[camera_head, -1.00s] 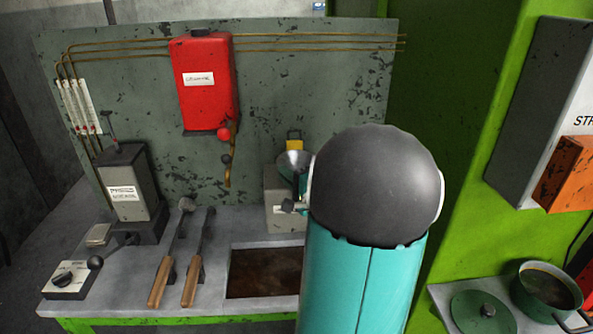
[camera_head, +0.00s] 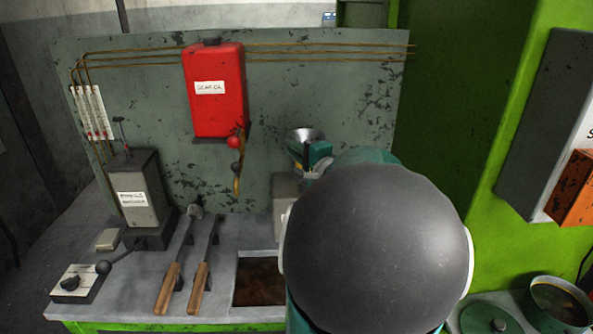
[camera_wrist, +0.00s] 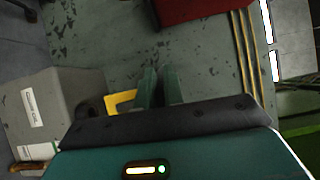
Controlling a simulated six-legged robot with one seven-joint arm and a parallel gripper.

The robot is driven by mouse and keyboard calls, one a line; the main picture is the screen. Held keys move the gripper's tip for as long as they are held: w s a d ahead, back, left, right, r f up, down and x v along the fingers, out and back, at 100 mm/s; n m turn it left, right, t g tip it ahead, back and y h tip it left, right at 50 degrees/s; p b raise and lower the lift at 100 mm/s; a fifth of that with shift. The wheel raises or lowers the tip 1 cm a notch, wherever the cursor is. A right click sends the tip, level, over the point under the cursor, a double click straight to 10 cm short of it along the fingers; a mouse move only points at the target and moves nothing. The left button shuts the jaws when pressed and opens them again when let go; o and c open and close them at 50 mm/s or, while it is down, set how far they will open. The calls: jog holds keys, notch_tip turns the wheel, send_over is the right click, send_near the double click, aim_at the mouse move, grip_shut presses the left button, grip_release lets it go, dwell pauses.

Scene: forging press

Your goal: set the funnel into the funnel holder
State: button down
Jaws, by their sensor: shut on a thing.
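The funnel (camera_head: 305,134), a pale metal cone with its wide mouth up, shows in the head view in front of the green back panel. My gripper (camera_head: 307,157) is shut on it and holds it above the grey box. The funnel's lower part is hidden by my gripper. In the wrist view my gripper's fingers (camera_wrist: 158,88) are close together, and the funnel cannot be made out there. A yellow bracket (camera_wrist: 119,102), perhaps the funnel holder, is beside the grey box, just left of the fingers. Little of it shows in the head view.
The grey box (camera_head: 285,190) stands on the bench, partly behind my arm. A red tank (camera_head: 215,95) with a valve hangs on the panel at left. Two wooden-handled tools (camera_head: 200,285) lie beside the dark recess (camera_head: 260,280). A pot (camera_head: 557,305) stands at right.

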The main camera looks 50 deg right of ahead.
notch_tip(320, 180, up, 11)
jog(key=shift+f, duration=0.15)
dwell(0.7)
jog(key=shift+f, duration=0.15)
